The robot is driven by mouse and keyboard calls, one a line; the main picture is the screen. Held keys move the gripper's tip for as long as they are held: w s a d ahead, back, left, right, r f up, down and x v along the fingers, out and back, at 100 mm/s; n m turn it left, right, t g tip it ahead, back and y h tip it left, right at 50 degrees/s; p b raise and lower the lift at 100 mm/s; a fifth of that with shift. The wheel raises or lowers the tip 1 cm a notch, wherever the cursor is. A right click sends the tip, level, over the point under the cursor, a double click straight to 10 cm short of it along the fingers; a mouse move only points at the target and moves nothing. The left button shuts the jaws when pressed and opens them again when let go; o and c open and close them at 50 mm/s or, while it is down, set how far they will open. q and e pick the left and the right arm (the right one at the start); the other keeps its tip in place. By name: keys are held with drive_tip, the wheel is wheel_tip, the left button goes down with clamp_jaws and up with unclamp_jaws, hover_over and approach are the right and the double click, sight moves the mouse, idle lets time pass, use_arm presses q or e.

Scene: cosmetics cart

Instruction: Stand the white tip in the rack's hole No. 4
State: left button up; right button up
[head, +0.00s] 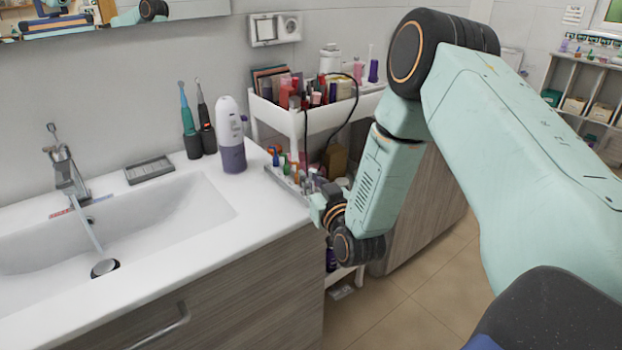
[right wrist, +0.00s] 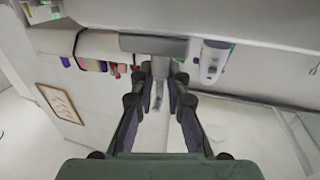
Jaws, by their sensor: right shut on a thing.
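The grey rack (head: 292,188) stands at the right end of the white counter, with several small coloured tips upright in it. My right gripper (head: 318,207) is beside the rack's near right end, partly hidden by its own wrist. In the right wrist view its fingers (right wrist: 161,84) are close together around a small pale thing (right wrist: 160,68), which I take to be the white tip. Its outline is hard to make out. Hole No. 4 and its number cannot be made out. My left gripper is not in view.
A white and purple bottle-shaped device (head: 231,140) and two electric toothbrushes (head: 190,135) stand left of the rack. A white cart (head: 322,118) full of cosmetics stands behind it. The sink (head: 150,215) lies to the left. The counter between sink and rack is clear.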

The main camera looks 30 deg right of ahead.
drive_tip(key=shift+f, duration=0.3)
drive_tip(key=o, duration=0.8)
drive_tip(key=shift+r, duration=0.1)
drive_tip(key=shift+s, duration=0.15)
drive_tip(key=s+a, duration=0.2)
drive_tip(key=s, duration=0.9)
drive_tip(key=shift+s+a, duration=0.15)
drive_tip(key=shift+s, duration=0.15)
